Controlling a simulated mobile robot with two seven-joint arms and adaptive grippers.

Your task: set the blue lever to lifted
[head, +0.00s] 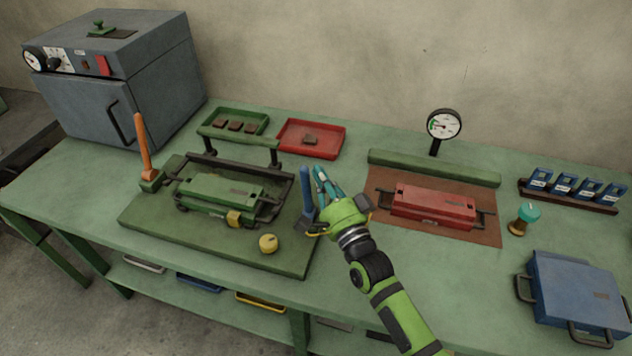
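The blue lever (307,192) stands nearly upright at the right edge of the green base board (160,222), its foot on the board. My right gripper (319,174) is just right of the lever, its teal fingertips close to the lever's upper part. I cannot tell whether the fingers touch the lever or how far apart they are. My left gripper is not in view.
An orange lever (143,146) stands at the board's left, with a green roll unit (218,193) between the levers. A yellow knob (268,243) sits in front. A red unit (433,204) and a gauge (444,125) stand to the right. A blue case (575,290) lies front right.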

